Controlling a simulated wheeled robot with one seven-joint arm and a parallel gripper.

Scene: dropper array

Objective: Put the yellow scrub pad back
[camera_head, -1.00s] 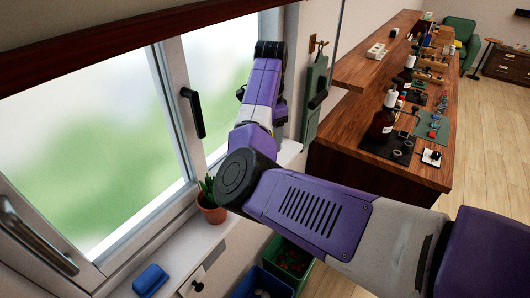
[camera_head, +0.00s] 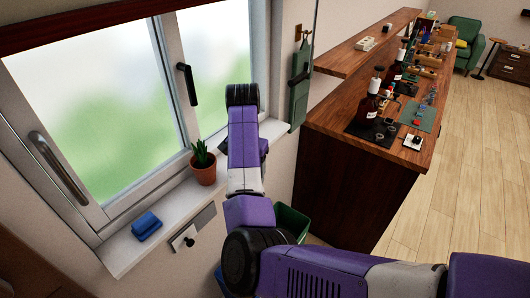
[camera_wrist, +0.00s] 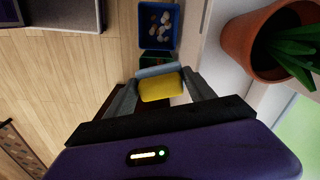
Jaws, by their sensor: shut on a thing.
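The yellow scrub pad (camera_wrist: 161,89) shows in the wrist view between the two fingers of my gripper (camera_wrist: 159,82). My gripper is shut on it, with the pad's yellow face toward the camera and a grey-blue band along its far edge. In the head view my purple arm hides the gripper and the yellow pad. A blue pad-like block (camera_head: 146,226) lies on the white window sill (camera_head: 122,253), left of the potted plant.
A potted plant (camera_head: 203,171) stands on the sill near my arm, and its pot (camera_wrist: 262,43) is close right of my gripper. A blue bin (camera_wrist: 158,22) with small items and a green bin (camera_head: 293,222) are below.

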